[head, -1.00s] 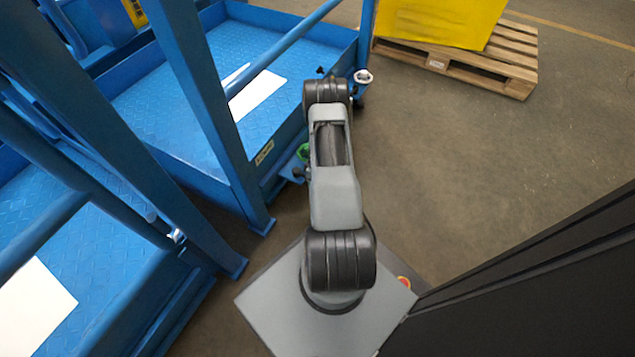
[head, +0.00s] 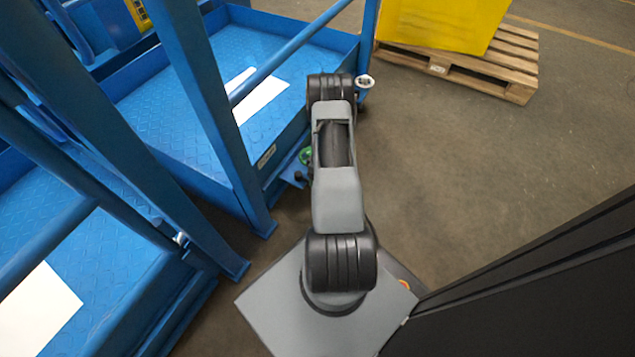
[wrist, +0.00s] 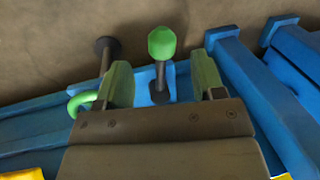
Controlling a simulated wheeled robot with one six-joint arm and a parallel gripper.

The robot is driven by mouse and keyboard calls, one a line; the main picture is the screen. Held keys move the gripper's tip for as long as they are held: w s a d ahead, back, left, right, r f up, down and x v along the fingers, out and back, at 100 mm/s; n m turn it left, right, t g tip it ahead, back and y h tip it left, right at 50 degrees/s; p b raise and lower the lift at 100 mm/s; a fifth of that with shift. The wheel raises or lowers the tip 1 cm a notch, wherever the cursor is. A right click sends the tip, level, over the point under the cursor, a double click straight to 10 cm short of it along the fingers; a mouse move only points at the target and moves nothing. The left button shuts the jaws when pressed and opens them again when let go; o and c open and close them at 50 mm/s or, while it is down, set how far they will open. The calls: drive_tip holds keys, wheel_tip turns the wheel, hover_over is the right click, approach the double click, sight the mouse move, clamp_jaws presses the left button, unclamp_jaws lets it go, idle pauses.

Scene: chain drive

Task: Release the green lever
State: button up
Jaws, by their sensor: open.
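The green lever shows in the wrist view as a green knob (wrist: 162,42) on a dark stem, standing up from a blue plate. My gripper (wrist: 160,70) is open, with one green-padded finger on each side of the lever's stem. The knob sticks out past the fingertips, and I see a gap on both sides. In the head view a small green part (head: 305,156) shows at the blue cart's corner, left of my arm. My gripper is hidden there behind my arm.
Blue cart rails (wrist: 255,85) run close by on the right. A wooden pallet (head: 510,62) with a yellow load stands far right. The floor between is clear.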

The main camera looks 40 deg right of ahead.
wheel_tip(320, 180, up, 9)
drive_tip(key=d+p, duration=0.1)
drive_tip(key=p, duration=0.1)
drive_tip(key=shift+w+d+p, duration=0.3)
drive_tip(key=shift+p, duration=0.1)
drive_tip(key=shift+r, duration=0.1)
drive_tip(key=w+a+r+h+p, duration=0.1)
drive_tip(key=a+r+p, duration=0.35)
drive_tip(key=r, duration=0.75)
drive_tip(key=w+a+r+m+t+p, duration=0.15)
drive_tip(key=a+r+p, duration=0.35)
drive_tip(key=r, duration=0.8)
drive_tip(key=w+a+r+h+p, duration=0.1)
drive_tip(key=w+a+r+p, duration=0.15)
drive_tip(key=r+p, duration=0.65)
drive_tip(key=s+a+r+t+p, duration=0.1)
drive_tip(key=s+a+r+p, duration=0.3)
drive_tip(key=r, duration=0.7)
drive_tip(key=s+a+r+m+t+p, duration=0.1)
drive_tip(key=s+a+r+p, duration=0.4)
drive_tip(key=r, duration=0.7)
drive_tip(key=s+a+r+m+t+p, duration=0.1)
drive_tip(key=s+a+r+p, duration=0.4)
drive_tip(key=r, duration=0.7)
drive_tip(key=shift+a+p, duration=0.65)
drive_tip(key=shift+a, duration=0.55)
drive_tip(key=shift+m, duration=0.25)
